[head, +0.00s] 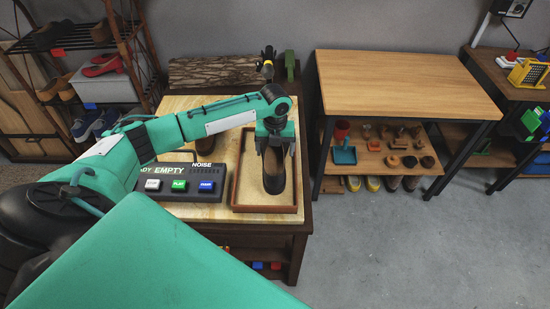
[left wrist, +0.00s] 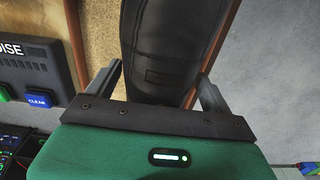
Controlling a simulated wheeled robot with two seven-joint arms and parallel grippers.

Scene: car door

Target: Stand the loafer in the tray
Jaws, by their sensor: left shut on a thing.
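The tray (head: 264,209) has a brown wooden rim and a pale sandy floor, and it sits on the near right part of the workbench. My left gripper (head: 275,150) is over the tray, pointing down, and is shut on the dark loafer (head: 273,178). The loafer shows below the fingers, within the tray's outline; I cannot tell whether it touches the floor. In the left wrist view the loafer (left wrist: 167,55) looks black and long, between the two fingers. The tray's rim (left wrist: 76,45) runs along its left side. My right gripper is not in view.
A dark button panel (head: 180,185) with white, green and blue buttons stands left of the tray.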

